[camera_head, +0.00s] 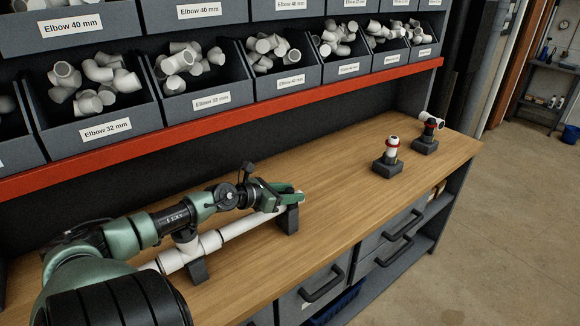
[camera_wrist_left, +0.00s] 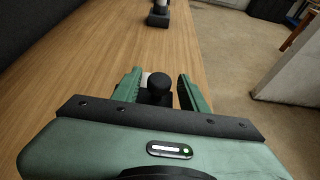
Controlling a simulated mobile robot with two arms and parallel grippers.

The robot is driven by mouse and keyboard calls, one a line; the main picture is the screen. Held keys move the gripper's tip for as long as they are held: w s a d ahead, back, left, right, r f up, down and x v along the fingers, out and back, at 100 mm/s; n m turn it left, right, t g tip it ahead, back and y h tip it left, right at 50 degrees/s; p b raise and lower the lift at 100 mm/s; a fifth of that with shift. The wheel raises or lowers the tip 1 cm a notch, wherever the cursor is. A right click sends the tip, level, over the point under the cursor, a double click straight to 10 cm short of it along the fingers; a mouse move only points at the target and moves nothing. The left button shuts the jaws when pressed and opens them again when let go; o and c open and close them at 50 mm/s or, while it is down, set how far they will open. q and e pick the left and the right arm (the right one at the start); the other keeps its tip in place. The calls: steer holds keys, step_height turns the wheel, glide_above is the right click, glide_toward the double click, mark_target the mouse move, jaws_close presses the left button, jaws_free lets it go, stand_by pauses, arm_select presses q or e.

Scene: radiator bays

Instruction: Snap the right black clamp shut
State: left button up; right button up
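A white pipe assembly (camera_head: 240,227) with a tee lies along the workbench, resting in two dark clamps. The right black clamp (camera_head: 288,220) stands at the pipe's far end, and the left clamp (camera_head: 198,270) is under the tee. My left gripper (camera_head: 291,192) is at the right clamp, over the pipe end. In the left wrist view its two green fingers (camera_wrist_left: 160,86) are apart, with a rounded black part (camera_wrist_left: 158,83) of the clamp between them and a bit of white pipe behind. The fingers hide the clamp's top, so I cannot tell its latch state. My right gripper is out of view.
Two dark stands with white fittings and red rings, one nearer (camera_head: 387,165) and one farther (camera_head: 426,143), are at the bench's right end. A red-edged shelf (camera_head: 230,117) of elbow bins overhangs the back. The wooden bench (camera_head: 340,200) between is clear.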

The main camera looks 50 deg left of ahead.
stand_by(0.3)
arm_select(q)
steer(key=shift+s+r, duration=0.15)
steer(key=shift+s, duration=0.4)
steer(key=v, duration=0.5)
steer(key=shift+s+r, duration=0.1)
steer(key=shift+s, duration=0.05)
steer(key=shift+s+r, duration=0.25)
steer(key=shift+s, duration=0.25)
steer(key=shift+s+a+r, duration=0.1)
